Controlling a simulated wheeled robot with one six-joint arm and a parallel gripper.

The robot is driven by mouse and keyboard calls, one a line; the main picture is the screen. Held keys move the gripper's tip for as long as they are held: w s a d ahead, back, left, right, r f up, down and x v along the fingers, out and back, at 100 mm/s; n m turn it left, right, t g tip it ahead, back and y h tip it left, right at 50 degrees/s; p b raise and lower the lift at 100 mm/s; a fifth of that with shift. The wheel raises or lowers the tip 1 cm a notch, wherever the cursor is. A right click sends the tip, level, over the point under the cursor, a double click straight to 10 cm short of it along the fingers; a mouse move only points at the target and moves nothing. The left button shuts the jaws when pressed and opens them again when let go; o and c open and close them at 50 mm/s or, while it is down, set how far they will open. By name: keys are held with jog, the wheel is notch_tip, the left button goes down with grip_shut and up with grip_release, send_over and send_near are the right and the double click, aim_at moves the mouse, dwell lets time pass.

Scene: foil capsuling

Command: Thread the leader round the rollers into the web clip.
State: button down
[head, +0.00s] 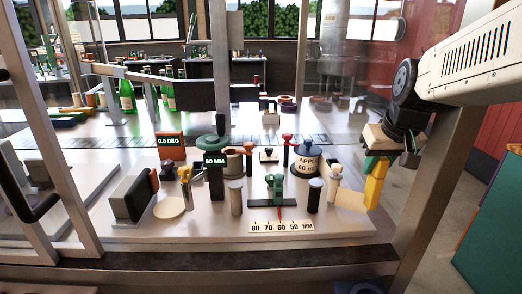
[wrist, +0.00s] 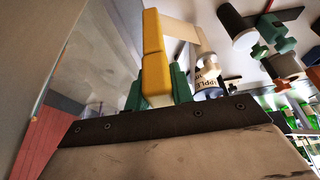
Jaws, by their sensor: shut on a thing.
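My gripper (head: 376,163) is at the right end of the white machine deck, its green fingers shut on a yellow block (head: 375,190). In the wrist view the block (wrist: 153,48) sits between the fingers (wrist: 157,86). A cream strip (head: 350,199), which looks like the leader, runs left from the block; in the wrist view it (wrist: 183,30) reaches toward a pale roller (wrist: 207,62). I cannot tell which part is the web clip.
A millimetre scale (head: 281,226) lies at the deck's front. A spool marked APPLE (head: 306,165), a post marked 60 MM (head: 216,180) and a dark block (head: 132,193) crowd the deck. A metal frame post (head: 428,165) stands right of my gripper. Green bottles (head: 127,95) stand behind.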

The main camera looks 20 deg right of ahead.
jog(key=shift+s+d+r, duration=0.15)
jog(key=shift+s, duration=0.05)
dwell(0.4)
jog(key=shift+s+a, duration=0.35)
jog(key=shift+a, duration=0.1)
jog(key=a, duration=0.3)
jog(key=shift+s+a, duration=0.2)
jog(key=shift+s, duration=0.1)
jog(key=shift+w+a, duration=0.25)
jog(key=shift+a, duration=0.1)
